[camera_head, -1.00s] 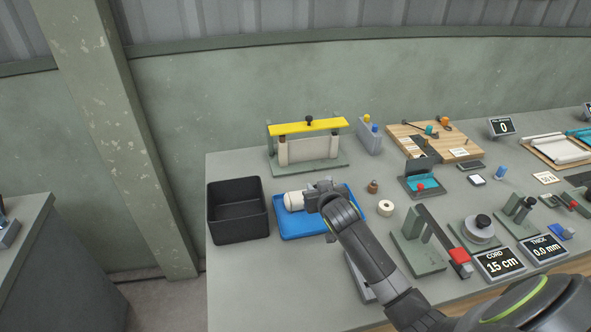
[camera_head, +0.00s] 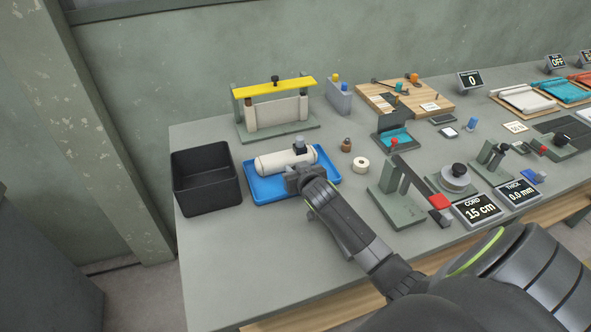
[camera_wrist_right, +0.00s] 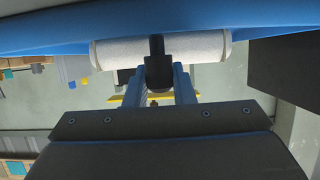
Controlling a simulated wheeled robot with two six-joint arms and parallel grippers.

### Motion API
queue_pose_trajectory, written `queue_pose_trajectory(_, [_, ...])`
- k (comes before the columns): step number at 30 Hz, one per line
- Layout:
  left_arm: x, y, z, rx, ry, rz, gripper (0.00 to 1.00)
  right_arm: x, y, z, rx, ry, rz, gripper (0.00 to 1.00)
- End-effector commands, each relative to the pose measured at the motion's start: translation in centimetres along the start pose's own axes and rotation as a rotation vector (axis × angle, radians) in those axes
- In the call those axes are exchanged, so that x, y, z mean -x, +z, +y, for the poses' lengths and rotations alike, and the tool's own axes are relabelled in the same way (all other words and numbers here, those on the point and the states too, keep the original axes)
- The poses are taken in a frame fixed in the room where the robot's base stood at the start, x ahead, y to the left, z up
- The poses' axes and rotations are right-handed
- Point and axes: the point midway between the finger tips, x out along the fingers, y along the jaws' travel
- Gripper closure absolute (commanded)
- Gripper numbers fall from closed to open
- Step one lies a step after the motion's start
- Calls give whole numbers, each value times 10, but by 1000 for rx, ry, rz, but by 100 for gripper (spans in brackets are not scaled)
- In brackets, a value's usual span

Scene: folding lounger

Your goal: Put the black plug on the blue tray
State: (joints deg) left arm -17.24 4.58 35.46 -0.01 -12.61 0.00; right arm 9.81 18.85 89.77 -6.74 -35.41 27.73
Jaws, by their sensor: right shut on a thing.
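The blue tray (camera_head: 262,194) lies on the bench, and its blue edge shows in the right wrist view (camera_wrist_right: 50,35). A white cylinder (camera_head: 272,162) with a grey knob on top lies across the tray. My right gripper (camera_head: 296,178) is at the tray's front edge, in front of the cylinder. In the right wrist view it (camera_wrist_right: 158,88) is shut on a black piece, which I take to be the black plug (camera_wrist_right: 156,68). The plug overlaps the white cylinder there; I cannot tell whether they touch. In the head view the gripper hides the plug. My left gripper is not in view.
A black open bin (camera_head: 207,205) stands left of the tray. A yellow-topped frame (camera_head: 275,110) stands behind it. A brown weight (camera_head: 347,145) and a cream ring (camera_head: 362,165) are to the right, near a green stand (camera_head: 397,206). The front left bench is clear.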

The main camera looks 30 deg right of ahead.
Motion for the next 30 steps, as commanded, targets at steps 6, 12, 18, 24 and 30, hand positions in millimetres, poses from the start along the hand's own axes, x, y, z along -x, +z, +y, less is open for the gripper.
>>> queue_pose_trajectory(6, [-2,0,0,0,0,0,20,-1,2,0,0,0,0,100])
queue_pose_trajectory(12, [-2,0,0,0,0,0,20,-1,2,0,0,0,0,100])
queue_pose_trajectory(18, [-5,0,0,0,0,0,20,-2,5,0,0,0,0,100])
queue_pose_trajectory(24, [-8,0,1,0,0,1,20,-4,9,0,1,0,0,100])
queue_pose_trajectory(30, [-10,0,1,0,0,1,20,-5,13,0,1,0,0,100])
